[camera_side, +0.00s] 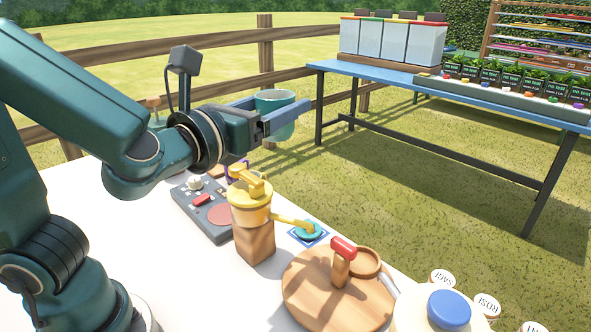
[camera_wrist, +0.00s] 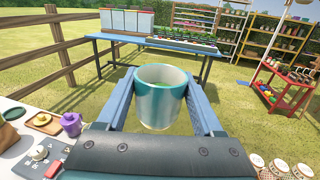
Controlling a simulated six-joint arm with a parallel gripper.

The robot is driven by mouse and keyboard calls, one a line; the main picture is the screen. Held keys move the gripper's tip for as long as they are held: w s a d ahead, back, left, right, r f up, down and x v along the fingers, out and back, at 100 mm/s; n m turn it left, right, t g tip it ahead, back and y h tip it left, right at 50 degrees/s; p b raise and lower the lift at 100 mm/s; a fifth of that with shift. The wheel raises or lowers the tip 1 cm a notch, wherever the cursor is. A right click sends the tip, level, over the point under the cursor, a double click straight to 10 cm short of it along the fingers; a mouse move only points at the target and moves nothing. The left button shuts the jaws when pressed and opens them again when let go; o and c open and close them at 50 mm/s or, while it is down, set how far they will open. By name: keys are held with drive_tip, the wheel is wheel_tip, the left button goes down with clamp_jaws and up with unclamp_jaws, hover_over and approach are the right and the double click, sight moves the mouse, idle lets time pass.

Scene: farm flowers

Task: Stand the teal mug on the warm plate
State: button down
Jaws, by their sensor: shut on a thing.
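The teal mug (camera_side: 283,132) is held in the air between the blue fingers of my gripper (camera_side: 279,112), above and beyond the far edge of the white table. It looks upright, with its rim on top; no handle shows. In the wrist view the mug (camera_wrist: 160,103) sits between both fingers. A round reddish plate (camera_side: 222,214), seemingly the warm plate, is set in a grey panel (camera_side: 190,211) with a knob and a red switch. The plate is bare where it shows, and lies below and left of the mug. The yellow pot hides the panel's right side.
A yellow pot (camera_side: 250,208) on a wooden block (camera_side: 254,243) stands right beside the panel. Nearby are a teal disc (camera_side: 308,230), a round wooden board (camera_side: 315,292) with a red-topped post, and a blue lid (camera_side: 449,308). A purple item (camera_wrist: 71,124) stands behind the panel.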

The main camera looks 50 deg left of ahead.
drive_tip(key=s+a+f+n+y, duration=0.1)
drive_tip(key=a, duration=0.1)
drive_tip(key=a+f+n+g+y, duration=0.1)
drive_tip(key=a+f+y, duration=0.1)
drive_tip(key=s+a+f+n+g+y, duration=0.1)
drive_tip(key=a+y, duration=0.1)
drive_tip(key=a, duration=0.1)
drive_tip(key=shift+s+f, duration=0.3)
drive_tip(key=s+a+f+n+g+y, duration=0.85)
drive_tip(key=s+a+f, duration=0.2)
drive_tip(key=f, duration=0.35)
drive_tip(key=shift+m+h, duration=0.35)
drive_tip(key=shift+h, duration=0.1)
drive_tip(key=shift+a+f, duration=0.2)
drive_tip(key=shift+f, duration=1.55)
drive_tip(key=shift+a+f, duration=0.2)
drive_tip(key=shift+f, duration=1.55)
drive_tip(key=shift+f, duration=0.1)
drive_tip(key=shift+c, duration=0.2)
unclamp_jaws()
